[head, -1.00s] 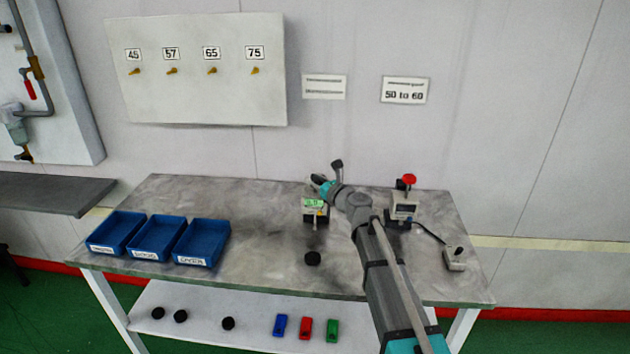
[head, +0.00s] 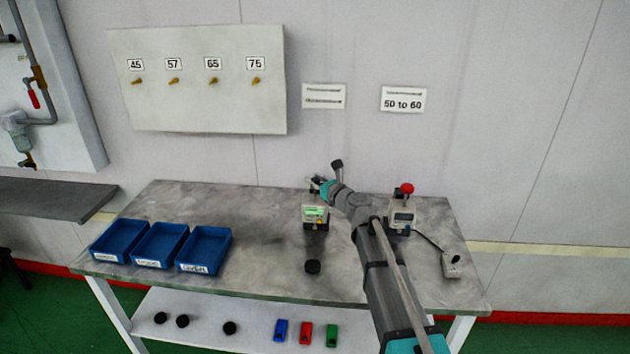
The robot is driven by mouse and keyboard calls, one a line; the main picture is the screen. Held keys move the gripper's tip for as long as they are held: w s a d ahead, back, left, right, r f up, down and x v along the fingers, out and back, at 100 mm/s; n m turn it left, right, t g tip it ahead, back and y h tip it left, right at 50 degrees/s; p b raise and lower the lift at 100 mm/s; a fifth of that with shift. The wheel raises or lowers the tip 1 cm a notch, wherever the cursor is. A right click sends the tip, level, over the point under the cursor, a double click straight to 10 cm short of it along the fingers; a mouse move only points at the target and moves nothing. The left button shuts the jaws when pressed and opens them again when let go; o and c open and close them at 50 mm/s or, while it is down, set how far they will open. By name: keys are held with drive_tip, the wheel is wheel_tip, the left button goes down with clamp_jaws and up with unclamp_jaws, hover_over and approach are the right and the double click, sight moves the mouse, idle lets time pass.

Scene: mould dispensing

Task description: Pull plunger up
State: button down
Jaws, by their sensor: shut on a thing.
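A small device with a lit green display (head: 315,213) stands on the grey table (head: 255,225), right of its middle. My gripper (head: 319,184) is just above and behind this device, at the end of my arm reaching in from the lower right. It is shut on a small part at the top of the device, which I take to be the plunger. The part is mostly hidden by the fingers and too small to make out.
A second device with a red knob (head: 407,188) stands to the right, cabled to a small box (head: 451,264). Blue trays (head: 205,250) sit at the left. A black disc (head: 312,267) lies in front of the green-display device. Coloured blocks (head: 306,332) lie on the lower shelf.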

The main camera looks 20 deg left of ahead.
drive_tip(key=shift+c, duration=1.8)
unclamp_jaws()
drive_tip(key=shift+d, duration=0.1)
drive_tip(key=v, duration=1.2)
drive_tip(key=shift+f, duration=0.1)
